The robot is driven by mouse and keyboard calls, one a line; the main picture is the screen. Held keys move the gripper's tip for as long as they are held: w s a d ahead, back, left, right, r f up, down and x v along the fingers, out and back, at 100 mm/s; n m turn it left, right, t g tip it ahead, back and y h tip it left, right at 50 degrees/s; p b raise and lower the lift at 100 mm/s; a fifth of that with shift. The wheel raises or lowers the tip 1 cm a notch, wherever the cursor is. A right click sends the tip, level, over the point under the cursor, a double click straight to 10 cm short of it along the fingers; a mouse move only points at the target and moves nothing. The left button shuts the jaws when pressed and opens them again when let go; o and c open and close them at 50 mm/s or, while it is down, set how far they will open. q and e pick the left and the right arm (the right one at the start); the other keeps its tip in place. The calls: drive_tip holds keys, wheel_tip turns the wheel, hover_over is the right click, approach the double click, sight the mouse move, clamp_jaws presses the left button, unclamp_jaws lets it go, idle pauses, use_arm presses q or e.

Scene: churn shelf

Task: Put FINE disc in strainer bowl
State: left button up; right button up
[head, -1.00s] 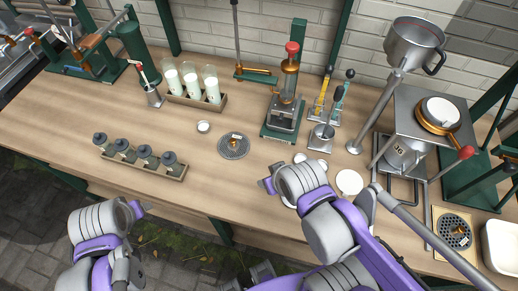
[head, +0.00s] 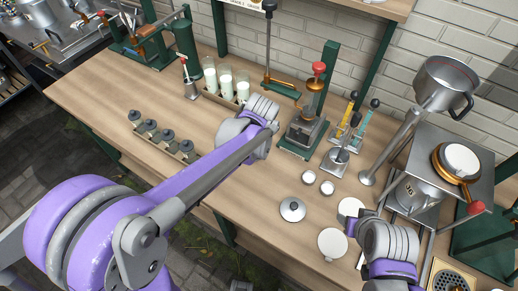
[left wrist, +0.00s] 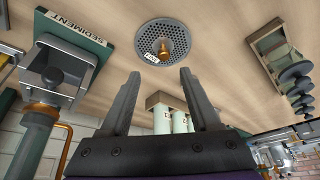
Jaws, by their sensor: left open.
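In the left wrist view, a grey perforated disc (left wrist: 163,40) with a brass knob and a small white tag lies flat on the wooden counter. The tag is too small to read surely. My left gripper (left wrist: 160,74) is open and empty, its two fingers pointing toward the disc, apart from it. In the head view my left gripper (head: 260,112) is over the middle of the counter, and my arm hides the disc. A steel bowl (head: 447,82) with a dark handle, probably the strainer bowl, stands high at right. My right gripper (head: 372,225) is low at right; its fingers are unclear.
A press (head: 303,132) stands behind, beside a milk bottle rack (head: 226,92). A lidlike disc (head: 292,209), small cups (head: 327,188) and a white plate (head: 332,243) lie at front. Another perforated disc (head: 447,282) sits bottom right.

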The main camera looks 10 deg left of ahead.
use_arm(q)
drive_tip(key=x, duration=0.9)
drive_tip(key=shift+w+a, duration=0.1)
drive_tip(key=shift+a, duration=0.3)
drive_tip(key=shift+c, duration=0.3)
clamp_jaws()
